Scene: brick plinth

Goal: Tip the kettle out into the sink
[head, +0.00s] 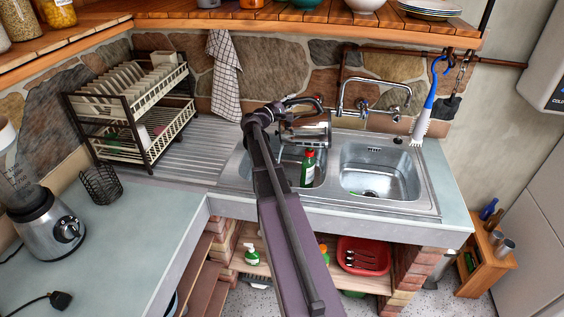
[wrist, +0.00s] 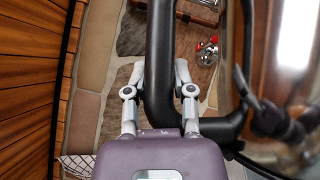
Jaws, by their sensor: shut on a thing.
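The kettle (head: 306,129) is shiny metal with a black handle. In the head view it hangs over the back of the left basin of the steel sink (head: 378,205); its exact tilt is hard to tell. The sink's right basin (head: 375,178) is open to view. My gripper (wrist: 160,78) is shut on the kettle's black handle, one finger on each side of it. In the wrist view the kettle's body (wrist: 288,85) fills the right side, blurred. The spout cannot be made out clearly, and my arm hides part of the left basin.
A green bottle (head: 308,167) with a red cap stands at the left basin, below the kettle. The tap (head: 372,95) is on the wall behind the right basin. A dish rack (head: 135,110) stands left of the drainboard (head: 190,150). A wooden shelf (head: 290,27) runs above.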

